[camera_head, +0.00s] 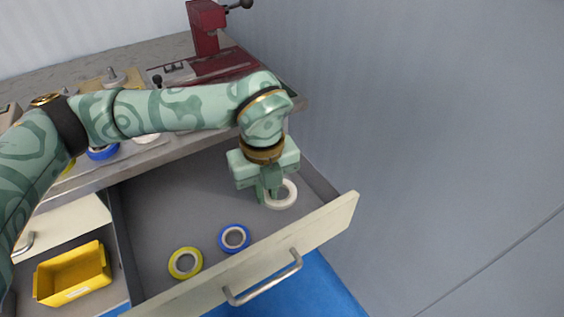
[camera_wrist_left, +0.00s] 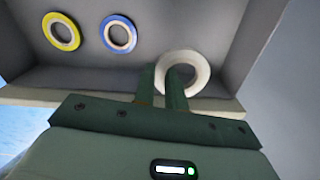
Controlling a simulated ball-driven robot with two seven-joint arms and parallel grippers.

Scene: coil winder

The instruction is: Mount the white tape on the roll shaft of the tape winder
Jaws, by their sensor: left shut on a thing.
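The white tape (camera_head: 291,197) is at the right end of the open drawer, near its front panel. My left gripper (camera_head: 268,195) reaches down into the drawer and is shut on the tape's ring wall. In the left wrist view, one finger of the gripper (camera_wrist_left: 161,80) lies over the hole of the white tape (camera_wrist_left: 203,73) and the other is outside its left edge. I cannot tell whether the tape still touches the drawer floor. A red machine (camera_head: 206,30) with a lever stands at the back of the bench; the roll shaft cannot be made out. My right gripper is not in view.
The drawer (camera_head: 160,205) also holds a blue tape (camera_head: 235,249) and a yellow tape (camera_head: 172,265). A yellow bin (camera_head: 73,276) sits in a compartment at left. The bench edge overhangs the drawer's back. A grey wall (camera_head: 430,150) rises at right.

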